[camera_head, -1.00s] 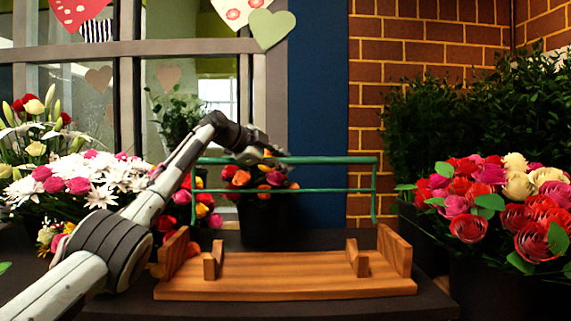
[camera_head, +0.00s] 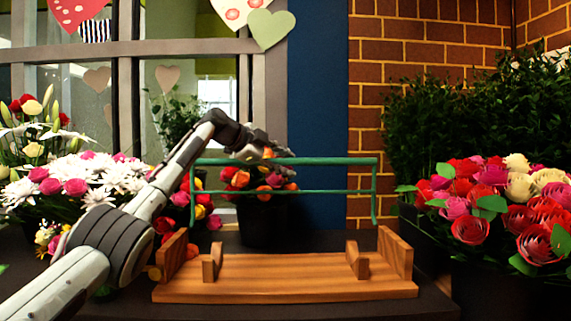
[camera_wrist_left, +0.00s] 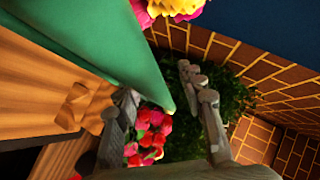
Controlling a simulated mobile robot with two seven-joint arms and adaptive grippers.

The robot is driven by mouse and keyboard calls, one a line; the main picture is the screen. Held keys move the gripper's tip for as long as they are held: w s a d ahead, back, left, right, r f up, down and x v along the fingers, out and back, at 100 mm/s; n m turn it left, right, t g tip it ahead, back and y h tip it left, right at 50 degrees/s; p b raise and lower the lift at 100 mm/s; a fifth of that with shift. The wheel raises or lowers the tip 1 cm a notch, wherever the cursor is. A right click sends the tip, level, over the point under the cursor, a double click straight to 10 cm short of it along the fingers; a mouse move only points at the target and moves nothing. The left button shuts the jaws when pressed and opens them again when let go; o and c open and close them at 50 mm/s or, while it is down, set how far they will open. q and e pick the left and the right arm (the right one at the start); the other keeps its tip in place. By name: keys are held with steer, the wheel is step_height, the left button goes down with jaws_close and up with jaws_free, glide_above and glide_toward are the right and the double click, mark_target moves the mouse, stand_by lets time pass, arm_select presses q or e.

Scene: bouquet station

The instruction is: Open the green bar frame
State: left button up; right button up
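The green bar frame (camera_head: 335,160) stands raised above the wooden base (camera_head: 285,277), with two horizontal bars and a leg at each end. My left gripper (camera_head: 278,150) is at the left-centre part of its top bar, seemingly just behind or above it. In the left wrist view, the green frame (camera_wrist_left: 105,38) looms large from the upper left, and its narrow end reaches between my spread fingers (camera_wrist_left: 162,88). The fingers are apart, with a gap showing between them. Whether they touch the bar cannot be told. My right gripper is not in view.
A dark pot of orange and pink flowers (camera_head: 262,220) stands behind the frame. White and pink flowers (camera_head: 95,185) crowd the left, near my arm. Red and cream roses (camera_head: 500,205) fill the right. Bare dark table (camera_head: 435,305) shows around the base.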

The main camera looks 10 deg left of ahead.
arm_select(q)
steer(key=v, duration=1.2)
steer(key=shift+f, duration=0.15)
